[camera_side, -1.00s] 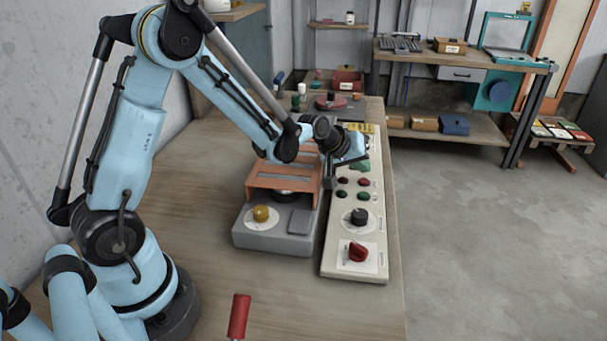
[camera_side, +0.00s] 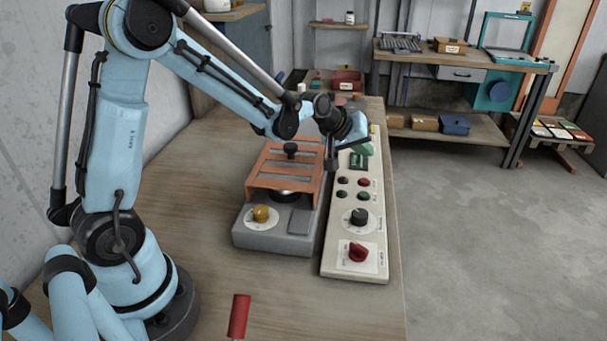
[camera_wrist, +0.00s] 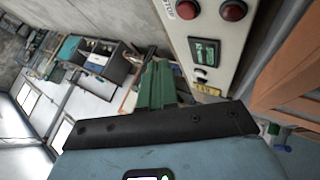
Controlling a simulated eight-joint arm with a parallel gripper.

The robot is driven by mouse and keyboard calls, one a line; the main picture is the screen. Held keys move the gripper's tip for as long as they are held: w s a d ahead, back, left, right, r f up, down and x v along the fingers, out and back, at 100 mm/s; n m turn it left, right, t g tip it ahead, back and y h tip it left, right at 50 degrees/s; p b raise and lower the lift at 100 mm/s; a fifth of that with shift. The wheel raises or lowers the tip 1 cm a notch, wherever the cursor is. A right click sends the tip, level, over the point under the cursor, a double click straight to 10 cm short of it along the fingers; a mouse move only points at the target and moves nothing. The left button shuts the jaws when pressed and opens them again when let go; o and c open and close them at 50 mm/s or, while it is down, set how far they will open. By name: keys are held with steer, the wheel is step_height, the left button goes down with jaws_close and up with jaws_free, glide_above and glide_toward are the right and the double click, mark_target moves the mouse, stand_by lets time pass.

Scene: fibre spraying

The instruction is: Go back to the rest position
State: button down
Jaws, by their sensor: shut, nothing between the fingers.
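My gripper (camera_side: 362,148) is raised over the far part of the long cream control panel (camera_side: 335,262). Its green fingers (camera_wrist: 157,86) are closed together and empty in the wrist view. In the side view they are small and partly hidden by the wrist. The panel shows red and green buttons, a black knob (camera_side: 358,217) and a red knob (camera_side: 357,252). The panel also shows at the top of the wrist view (camera_wrist: 228,55), with a green display (camera_wrist: 205,51). I cannot tell the exact height of the fingers above it.
A grey machine (camera_side: 270,240) with an orange slatted frame (camera_side: 262,178) and a yellow knob (camera_side: 261,213) stands left of the panel. A red handle (camera_side: 239,316) is at the front. Bottles and a red box (camera_side: 346,80) are behind. The bench's left part is clear.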

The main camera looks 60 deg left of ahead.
steer(key=s+d+r+m, duration=0.1)
steer(key=s+m, duration=0.1)
steer(key=s, duration=0.5)
steer(key=s+d+r+m+g, duration=0.1)
steer(key=s+d+r+m, duration=0.1)
steer(key=s, duration=0.6)
steer(key=s+d+r+m+g, duration=0.1)
steer(key=s+m, duration=0.3)
steer(key=s, duration=0.4)
steer(key=shift+d+r, duration=0.3)
steer(key=shift+d, duration=0.4)
